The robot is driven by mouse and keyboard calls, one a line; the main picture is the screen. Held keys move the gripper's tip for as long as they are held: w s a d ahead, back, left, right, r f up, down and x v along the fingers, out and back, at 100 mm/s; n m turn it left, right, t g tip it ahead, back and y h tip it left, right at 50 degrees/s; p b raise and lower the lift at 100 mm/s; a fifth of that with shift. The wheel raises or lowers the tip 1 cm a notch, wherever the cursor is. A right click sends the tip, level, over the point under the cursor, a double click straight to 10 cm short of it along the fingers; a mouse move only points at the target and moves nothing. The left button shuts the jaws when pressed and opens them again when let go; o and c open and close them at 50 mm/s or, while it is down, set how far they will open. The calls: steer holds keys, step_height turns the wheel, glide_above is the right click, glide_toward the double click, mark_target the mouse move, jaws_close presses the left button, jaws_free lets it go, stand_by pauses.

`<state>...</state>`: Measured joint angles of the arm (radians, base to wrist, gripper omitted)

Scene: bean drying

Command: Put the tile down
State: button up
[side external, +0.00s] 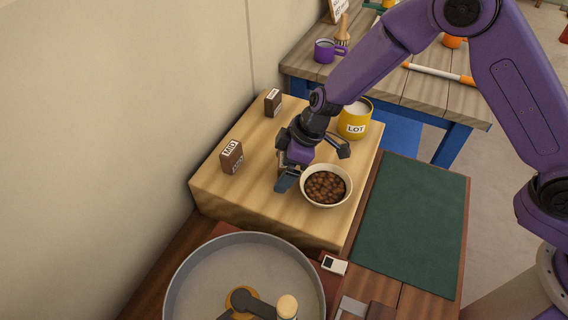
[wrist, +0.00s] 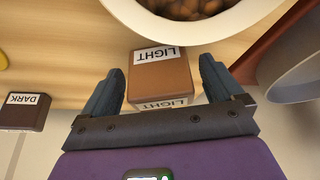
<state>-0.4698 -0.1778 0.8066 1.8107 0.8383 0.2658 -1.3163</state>
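The brown LIGHT tile (wrist: 160,75) stands between the two fingers of my gripper (wrist: 160,68) in the wrist view, with a gap on each side. The fingers are spread and do not appear to grip it. The tile seems to rest on the pale wooden block (side external: 255,200). In the side view my gripper (side external: 314,166) is low over the block, beside the cream bowl of brown beans (side external: 326,203); I cannot make out the LIGHT tile there. The bowl's rim (wrist: 205,35) is just beyond the tile in the wrist view.
The MID tile (side external: 231,157) and another dark brown tile (side external: 272,102) stand on the block's left side; a DARK tile (wrist: 24,112) shows in the wrist view. A yellow LOT mug (side external: 354,120) stands behind. A grey pan (side external: 190,265) and green mat (side external: 412,220) lie nearby.

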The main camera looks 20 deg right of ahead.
steer(key=shift+r, duration=0.15)
steer(key=v, duration=1.2)
steer(key=s+d+r+h, duration=0.2)
steer(key=s+d+r, duration=0.1)
steer(key=s+d, duration=1)
steer(key=s+d+r+g+h, duration=0.1)
steer(key=s+d+r, duration=0.1)
steer(key=s+d, duration=1.1)
steer(key=shift+s+d+r+m+g+h, duration=0.3)
steer(key=shift+s+d+r+m+h, duration=0.1)
steer(key=shift+s, duration=0.3)
